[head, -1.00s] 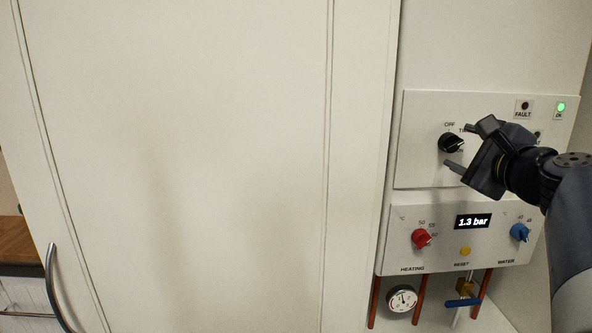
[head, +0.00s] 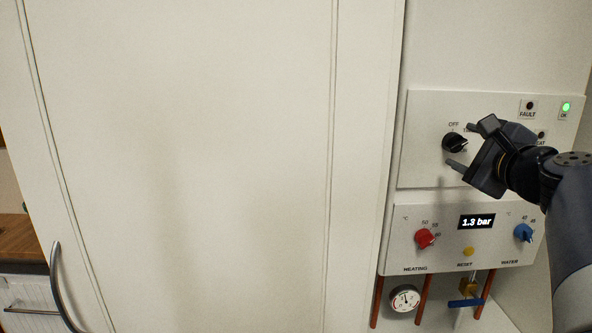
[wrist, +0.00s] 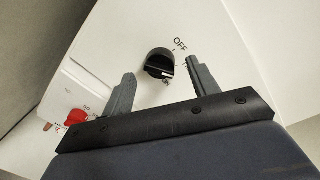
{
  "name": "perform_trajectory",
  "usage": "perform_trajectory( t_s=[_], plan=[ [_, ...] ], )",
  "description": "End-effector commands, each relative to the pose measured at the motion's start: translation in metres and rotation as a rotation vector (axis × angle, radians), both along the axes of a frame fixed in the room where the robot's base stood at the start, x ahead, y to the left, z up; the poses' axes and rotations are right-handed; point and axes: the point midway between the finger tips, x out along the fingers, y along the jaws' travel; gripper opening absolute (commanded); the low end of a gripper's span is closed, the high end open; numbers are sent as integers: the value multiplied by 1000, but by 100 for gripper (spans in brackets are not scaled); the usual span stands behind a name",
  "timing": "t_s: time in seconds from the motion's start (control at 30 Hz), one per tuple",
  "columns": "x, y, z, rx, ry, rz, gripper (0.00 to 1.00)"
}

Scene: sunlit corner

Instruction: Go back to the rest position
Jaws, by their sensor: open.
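My gripper (head: 463,146) is open and empty in front of the upper white control panel (head: 422,118) at the right of the head view. A black rotary knob (head: 452,143) marked OFF sits on that panel, just left of the fingers. In the wrist view the black knob (wrist: 159,64) shows between and beyond the two spread fingers, and my gripper (wrist: 160,70) seems clear of it. Part of the knob's labels is hidden behind my gripper in the head view.
The lower panel has a red heating knob (head: 425,238), a blue water knob (head: 523,233), a yellow reset button (head: 468,251) and a display (head: 476,222) reading 1.3 bar. A gauge (head: 405,298) and copper pipes hang below. A tall white cabinet door (head: 200,150) fills the left.

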Motion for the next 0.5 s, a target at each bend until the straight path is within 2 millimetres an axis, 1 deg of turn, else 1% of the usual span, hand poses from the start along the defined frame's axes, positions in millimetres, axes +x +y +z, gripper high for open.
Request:
perform_trajectory(
  t_s=[0.03, 0.2, 0.5],
  plan=[
    [-11, -2, 0, -1, -2, -5, 57],
    [-43, -4, 2, -1, -2, -5, 57],
    [-85, -6, 5, -2, -2, -4, 57]
  ],
)
